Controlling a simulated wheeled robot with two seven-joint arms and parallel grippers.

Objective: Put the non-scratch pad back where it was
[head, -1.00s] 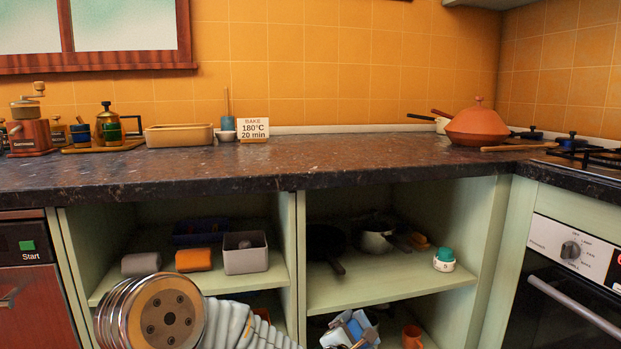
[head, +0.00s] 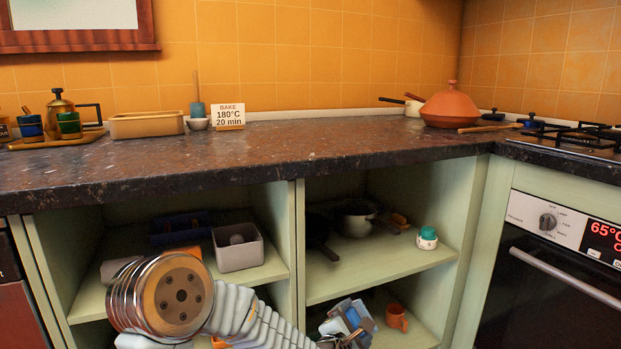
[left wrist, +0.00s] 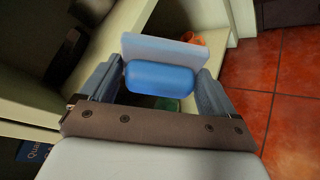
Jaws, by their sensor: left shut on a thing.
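In the left wrist view my left gripper (left wrist: 162,72) is shut on a blue pad (left wrist: 158,79) with a pale, whitish layer (left wrist: 165,49) along its far side; I take it for the non-scratch pad. In the head view the left gripper (head: 347,323) and the pad are small and low, in front of the right cabinet's lower opening. An orange block (head: 186,254) and a pale grey piece (head: 116,268) lie on the left cabinet's middle shelf, partly behind my left arm. My right gripper is not in view.
A grey bin (head: 237,257) and a dark blue tray (head: 179,228) stand on the left shelf. Pans and a white-and-teal timer (head: 427,239) are on the right shelf (head: 365,280). An orange mug (head: 396,318) stands below. A cabinet divider (head: 299,250) separates the openings.

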